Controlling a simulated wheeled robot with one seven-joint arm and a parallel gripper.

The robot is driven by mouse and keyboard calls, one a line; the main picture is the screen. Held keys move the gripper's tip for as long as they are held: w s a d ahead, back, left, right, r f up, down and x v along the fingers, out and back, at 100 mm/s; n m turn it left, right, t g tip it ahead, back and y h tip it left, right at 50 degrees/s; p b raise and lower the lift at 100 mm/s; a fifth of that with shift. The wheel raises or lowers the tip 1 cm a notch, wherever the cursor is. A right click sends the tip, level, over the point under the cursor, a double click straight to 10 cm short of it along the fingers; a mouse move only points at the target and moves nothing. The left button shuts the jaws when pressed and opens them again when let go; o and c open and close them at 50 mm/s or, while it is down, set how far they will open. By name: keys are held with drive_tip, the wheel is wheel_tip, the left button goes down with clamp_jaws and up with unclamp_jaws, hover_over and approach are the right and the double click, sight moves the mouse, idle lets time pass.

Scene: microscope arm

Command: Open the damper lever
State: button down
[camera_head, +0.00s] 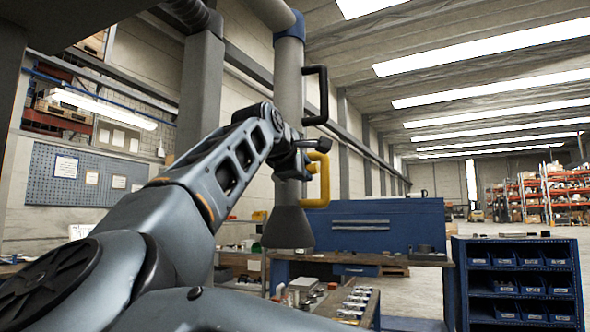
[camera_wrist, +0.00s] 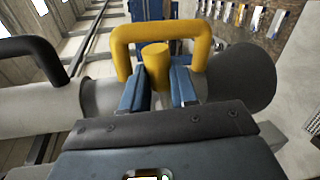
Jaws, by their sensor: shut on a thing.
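A grey fume-extraction arm hangs from above, with a pipe (camera_head: 289,90) and a dark hood (camera_head: 288,228) at its lower end. My gripper (camera_wrist: 158,88) is shut on this yellow lever end, a blue finger on each side; in the head view my gripper (camera_head: 300,160) is at the pipe above the hood. The lever's root and pivot are hidden. A yellow U-shaped handle (camera_head: 324,184) is just beside the lever; it arches behind it in the wrist view (camera_wrist: 120,42).
A black handle (camera_head: 323,95) sits higher on the pipe. The air right of the pipe is open.

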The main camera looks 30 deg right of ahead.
drive_tip(key=shift+f+m, duration=0.35)
drive_tip(key=shift+m, duration=0.05)
drive_tip(key=shift+f+b, duration=0.1)
drive_tip(key=shift+b, duration=0.2)
drive_tip(key=c, duration=0.9)
unclamp_jaws()
drive_tip(key=shift+o, duration=0.2)
drive_tip(key=s+d+r+b, duration=0.1)
drive_tip(key=s+d+r, duration=0.6)
drive_tip(key=r, duration=0.4)
drive_tip(key=shift+s+d, duration=0.35)
drive_tip(key=shift+d, duration=0.55)
